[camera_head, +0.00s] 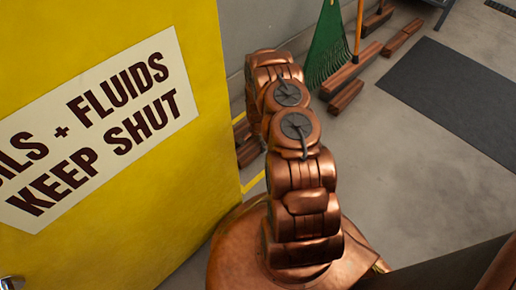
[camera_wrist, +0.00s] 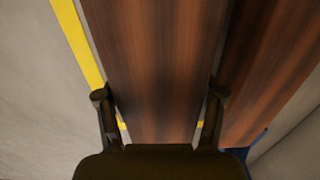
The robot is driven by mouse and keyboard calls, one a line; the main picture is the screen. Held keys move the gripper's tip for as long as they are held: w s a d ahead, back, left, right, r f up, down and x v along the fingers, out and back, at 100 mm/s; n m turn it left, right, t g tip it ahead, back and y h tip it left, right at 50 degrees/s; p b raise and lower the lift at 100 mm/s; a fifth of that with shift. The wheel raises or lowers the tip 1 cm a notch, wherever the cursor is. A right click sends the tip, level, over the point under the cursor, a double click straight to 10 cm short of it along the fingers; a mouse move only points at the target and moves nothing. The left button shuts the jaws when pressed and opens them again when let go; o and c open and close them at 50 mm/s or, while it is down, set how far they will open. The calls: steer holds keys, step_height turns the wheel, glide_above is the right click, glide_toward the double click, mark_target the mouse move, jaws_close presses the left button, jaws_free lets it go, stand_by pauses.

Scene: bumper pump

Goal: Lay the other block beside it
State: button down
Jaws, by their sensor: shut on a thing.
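In the wrist view my gripper (camera_wrist: 159,96) has a finger on each side of a long dark brown wooden block (camera_wrist: 152,50) and is shut on it. A second wooden block (camera_wrist: 272,65) lies close along its right side, with a narrow dark gap between them. I cannot tell whether the held block touches the floor. In the head view my arm hides my gripper. Part of a brown block (camera_head: 248,152) shows at the wall just left of my arm; I cannot tell which of the two it is.
A yellow cabinet (camera_head: 110,215) stands close on the left. A yellow floor line (camera_wrist: 78,42) runs left of the held block. Several other wooden pieces (camera_head: 345,97) lie along the wall by a green broom (camera_head: 328,50). A dark mat (camera_head: 455,95) lies at right; the floor between is clear.

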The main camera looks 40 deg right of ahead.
steer(key=shift+f+b, duration=0.45)
steer(key=shift+f, duration=0.85)
steer(key=shift+f, duration=0.1)
steer(key=shift+c, duration=0.7)
jaws_free()
step_height(320, 180, up, 12)
steer(key=p, duration=0.4)
